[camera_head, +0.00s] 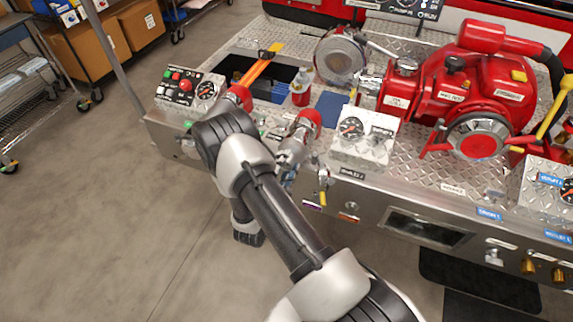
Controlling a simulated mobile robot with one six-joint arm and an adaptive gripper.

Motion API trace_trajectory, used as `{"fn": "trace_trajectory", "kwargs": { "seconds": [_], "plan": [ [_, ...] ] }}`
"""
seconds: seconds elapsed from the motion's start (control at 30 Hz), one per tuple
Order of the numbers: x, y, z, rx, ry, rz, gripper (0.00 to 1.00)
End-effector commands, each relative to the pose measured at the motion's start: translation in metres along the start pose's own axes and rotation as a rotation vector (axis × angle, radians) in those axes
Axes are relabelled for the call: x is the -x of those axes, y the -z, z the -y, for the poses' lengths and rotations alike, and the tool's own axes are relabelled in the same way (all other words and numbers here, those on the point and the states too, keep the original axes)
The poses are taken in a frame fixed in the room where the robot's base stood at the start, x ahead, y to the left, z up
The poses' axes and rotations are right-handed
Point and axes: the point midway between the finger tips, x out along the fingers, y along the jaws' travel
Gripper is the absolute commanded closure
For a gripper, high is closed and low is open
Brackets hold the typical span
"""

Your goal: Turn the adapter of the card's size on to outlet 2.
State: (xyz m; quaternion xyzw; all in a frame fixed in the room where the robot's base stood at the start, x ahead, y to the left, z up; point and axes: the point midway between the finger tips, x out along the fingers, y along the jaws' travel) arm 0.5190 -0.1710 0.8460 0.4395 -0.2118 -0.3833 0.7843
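My gripper is at the far end of my arm, low in front of the panel; a dark end part (248,237) shows there, but its fingers cannot be made out. Two silver fittings with red ends, the left one (240,96) and the right one (306,122), stick up at the deck's front edge, partly behind my arm. Brass fittings (528,265) sit at the lower right of the front panel. A black label (351,173) is under the middle gauge box; its text is too small to read surely. No card with a readable size is visible, and I cannot tell which fitting is the adapter.
A red pump (460,95) stands on the diamond-plate deck (440,180). A gauge box (362,136) and a control box (188,90) sit near its front edge. Grey floor (110,220) is clear at left.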

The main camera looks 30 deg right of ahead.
Motion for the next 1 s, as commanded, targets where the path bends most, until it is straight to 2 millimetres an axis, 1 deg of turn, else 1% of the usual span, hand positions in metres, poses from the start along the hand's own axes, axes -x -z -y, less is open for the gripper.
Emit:
{"fn": "trace_trajectory", "kwargs": {
  "seconds": [0.03,0.33,0.57,0.8,1.0],
  "plan": [
    [0.0009,0.003,-0.0034,-0.003,-0.008,-0.007,0.56],
    [0.0002,0.0011,-0.0019,0.0,-0.004,-0.002,0.37],
    [0.0,0.0005,-0.0011,0.001,-0.003,0.0,0.37],
    [0.0,0.0003,-0.0003,0.002,-0.001,0.0,0.21],
    [-0.0001,0.0001,-0.0006,0.002,-0.001,0.0,0.2]
  ]
}}
